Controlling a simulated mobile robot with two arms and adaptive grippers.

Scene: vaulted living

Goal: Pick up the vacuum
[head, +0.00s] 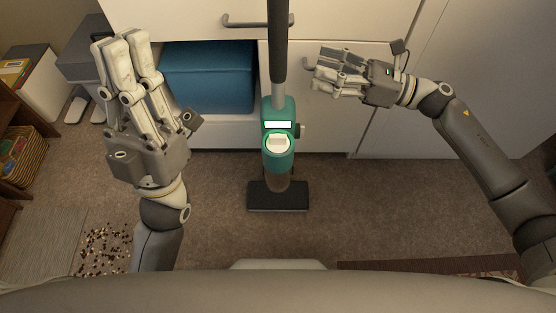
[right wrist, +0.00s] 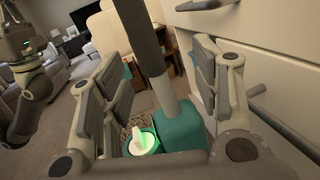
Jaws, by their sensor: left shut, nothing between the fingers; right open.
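The vacuum (head: 279,112) stands upright at the middle of the head view, with a teal body, a grey tube, a dark upper handle and a dark floor head on the carpet. In the right wrist view the vacuum (right wrist: 181,128) shows in line with the gap between the fingers. My right gripper (head: 326,70) is open and empty, just right of the vacuum's tube and apart from it in the head view. My left gripper (head: 126,48) is shut and empty, raised well to the left of the vacuum. The top of the vacuum's handle is cut off by the frame.
White drawers (head: 195,22) stand behind the vacuum, and one opening holds a blue bin (head: 208,77). Spilled bits (head: 104,249) lie on the carpet at lower left. A shelf with a basket (head: 22,157) stands far left. Carpet around the vacuum's head is clear.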

